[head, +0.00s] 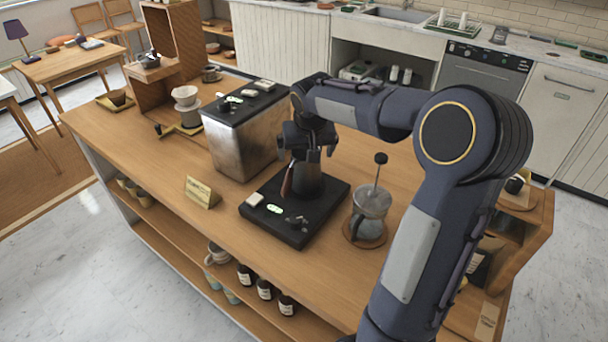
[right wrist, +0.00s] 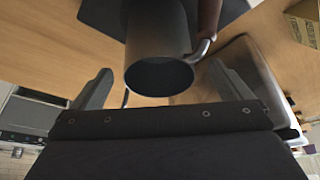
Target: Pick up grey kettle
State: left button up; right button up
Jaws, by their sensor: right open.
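The grey kettle (head: 308,181) stands upright on a black hot plate (head: 268,219) on the wooden counter. Its brown handle (head: 287,183) is on the left side in the head view. My right gripper (head: 307,153) is directly above the kettle and partly hides its top. In the right wrist view the kettle (right wrist: 158,40) shows its dark round opening, and my right gripper (right wrist: 160,75) has its two fingers spread on either side, apart from the kettle. The brown handle (right wrist: 208,18) shows at the top. My left gripper is not in view.
A metal box with a black top (head: 240,140) stands close left of the hot plate. A glass French press (head: 371,205) stands close on the right. A small sign (head: 202,192) is at the front, and a white dripper (head: 187,108) is farther left. Bare counter lies before the sign.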

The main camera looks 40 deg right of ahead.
jog(key=x, duration=0.5)
jog(key=shift+s+f+p, duration=0.15)
jog(key=shift+s+p, duration=0.05)
jog(key=shift+p, duration=0.2)
jog(key=shift+c, duration=0.5)
jog(key=c, duration=1.3)
